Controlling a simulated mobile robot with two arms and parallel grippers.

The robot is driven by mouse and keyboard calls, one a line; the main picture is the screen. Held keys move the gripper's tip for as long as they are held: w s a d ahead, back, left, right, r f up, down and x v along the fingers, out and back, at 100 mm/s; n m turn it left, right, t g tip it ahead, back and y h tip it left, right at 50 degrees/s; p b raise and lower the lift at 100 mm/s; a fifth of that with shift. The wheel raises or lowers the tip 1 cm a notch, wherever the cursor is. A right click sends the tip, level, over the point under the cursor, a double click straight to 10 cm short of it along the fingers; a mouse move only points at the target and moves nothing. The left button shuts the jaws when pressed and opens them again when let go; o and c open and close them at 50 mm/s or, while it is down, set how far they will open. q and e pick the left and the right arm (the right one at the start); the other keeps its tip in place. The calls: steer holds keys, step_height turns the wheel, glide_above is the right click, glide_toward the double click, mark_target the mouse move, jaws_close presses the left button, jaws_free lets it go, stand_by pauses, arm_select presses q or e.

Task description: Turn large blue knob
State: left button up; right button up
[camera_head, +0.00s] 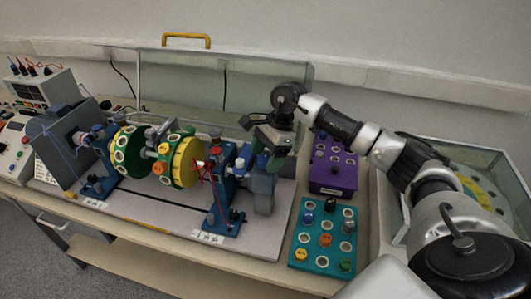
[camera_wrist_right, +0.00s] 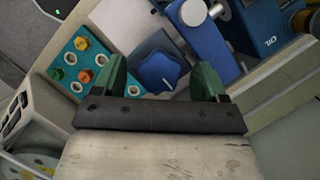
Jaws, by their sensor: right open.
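The large blue knob (camera_wrist_right: 159,73) is lobed and sits on a dark blue-grey block. In the right wrist view it lies between the two green fingers of my right gripper (camera_wrist_right: 162,64), with a gap on each side. In the head view my right gripper (camera_head: 270,150) is above the grey-blue block (camera_head: 263,190) at the right end of the rig, and it mostly hides the knob. The right gripper is open and empty. My left gripper is not in view.
A blue stand (camera_head: 222,190) is close left of the block. A purple box (camera_head: 333,176) and a teal board (camera_head: 322,238) with several knobs lie to the right. A rotor with green and yellow discs (camera_head: 187,162) is further left. A clear raised cover (camera_head: 215,85) stands behind.

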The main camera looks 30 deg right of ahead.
steer(key=c, duration=0.9)
steer(key=shift+f+m+t+b, duration=0.15)
steer(key=shift+m+t+b, duration=0.25)
steer(key=shift+m+b, duration=0.7)
steer(key=m+t+b, duration=0.1)
steer(key=m, duration=0.1)
steer(key=shift+m+h, duration=0.3)
steer(key=shift+m, duration=0.1)
steer(key=m+t+b, duration=0.1)
steer(key=m+b, duration=0.1)
steer(key=m, duration=0.1)
steer(key=shift+s+m+h, duration=0.1)
steer(key=shift+m+h, duration=0.2)
steer(key=shift+h, duration=0.1)
steer(key=shift+a+m+t+h+b, duration=0.1)
steer(key=shift+m+t+h+b, duration=0.4)
steer(key=shift+m+b, duration=0.75)
steer(key=shift+r+m+p, duration=0.2)
steer(key=shift+m+p, duration=0.1)
steer(key=shift+m, duration=0.25)
